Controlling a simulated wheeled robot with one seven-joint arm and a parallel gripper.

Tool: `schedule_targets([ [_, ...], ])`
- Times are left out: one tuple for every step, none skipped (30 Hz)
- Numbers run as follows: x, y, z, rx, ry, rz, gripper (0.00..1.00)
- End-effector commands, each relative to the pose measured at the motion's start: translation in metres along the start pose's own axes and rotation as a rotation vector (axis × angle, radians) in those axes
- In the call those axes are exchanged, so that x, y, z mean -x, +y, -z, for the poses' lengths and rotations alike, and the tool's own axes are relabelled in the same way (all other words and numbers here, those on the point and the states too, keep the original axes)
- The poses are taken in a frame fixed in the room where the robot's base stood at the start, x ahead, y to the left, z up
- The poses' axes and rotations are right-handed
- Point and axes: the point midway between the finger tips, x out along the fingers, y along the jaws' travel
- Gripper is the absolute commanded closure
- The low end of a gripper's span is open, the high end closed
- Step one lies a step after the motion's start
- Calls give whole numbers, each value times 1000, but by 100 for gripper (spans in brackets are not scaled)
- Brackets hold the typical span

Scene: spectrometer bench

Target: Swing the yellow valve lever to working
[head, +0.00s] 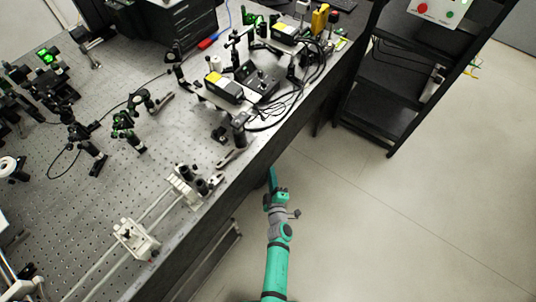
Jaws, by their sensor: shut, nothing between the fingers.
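My gripper (272,178) is at the end of my green and grey arm, off the front edge of the bench over the open floor side. Its fingers are shut and hold nothing. I cannot make out the yellow valve lever for certain. A small yellow piece (474,66) sticks out from the right side of the black rack, far from my gripper; it is too small to tell what it is. An upright yellow object (320,18) stands at the far end of the bench, and I cannot tell whether it is a lever.
The perforated optical bench (90,195) fills the left, crowded with optics mounts, cables and boxes with yellow labels. A black rack (400,85) stands beyond my arm, with a white panel (436,12) bearing red and green buttons. The pale floor (400,220) at right is clear.

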Motion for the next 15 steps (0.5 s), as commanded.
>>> schedule_targets([
  [-1,0,-1,3,-1,0,100],
  [-2,0,-1,4,-1,0,100],
  [-2,0,-1,4,-1,0,100],
  [-2,0,-1,4,-1,0,100],
  [-1,0,-1,4,0,1,100],
  [-1,0,0,3,1,1,100],
  [-1,0,0,3,1,1,100],
  [-1,-1,1,3,2,1,100],
  [-2,-1,1,3,3,2,100],
  [-2,-1,2,3,4,2,100],
  [-3,-1,2,3,4,2,100],
  [-4,-1,3,3,5,2,100],
  [-6,-1,3,3,6,2,100],
  [-8,-1,3,3,6,1,100],
  [-12,0,4,3,7,1,100],
])
